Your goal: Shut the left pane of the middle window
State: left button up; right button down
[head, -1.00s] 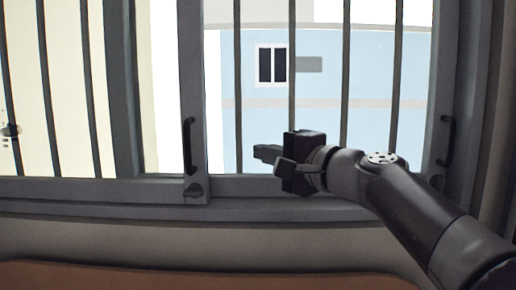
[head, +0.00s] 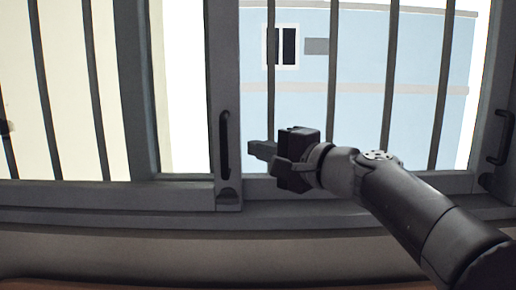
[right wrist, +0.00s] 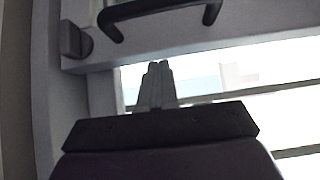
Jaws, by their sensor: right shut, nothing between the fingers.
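The window has grey frames, and a pane stile (head: 226,60) carries a black vertical handle (head: 224,145) left of centre in the head view. My right gripper (head: 262,152) is shut and empty, just right of the handle, with a small gap showing in the picture. In the right wrist view its fingertips (right wrist: 157,68) are together, in front of the glass. A black handle (right wrist: 160,12) and a latch (right wrist: 76,40) show above them there. Which pane is which cannot be told for sure. My left gripper is not in view.
Another black handle (head: 502,138) is on the right stile. Dark vertical bars (head: 388,80) stand beyond the glass, with a blue building (head: 350,110) outside. The sill (head: 330,212) runs below the frame, and a brown edge (head: 120,284) lies at the bottom.

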aim_at(146, 147)
jog(key=a, duration=0.3)
jog(key=s+a, duration=0.1)
jog(key=a, duration=0.1)
jog(key=shift+a+r, duration=0.15)
jog(key=shift+a, duration=0.05)
jog(key=a+p, duration=0.1)
jog(key=a, duration=1.2)
jog(key=shift+p, duration=0.35)
jog(key=shift+a, duration=0.4)
jog(key=shift+w, duration=0.1)
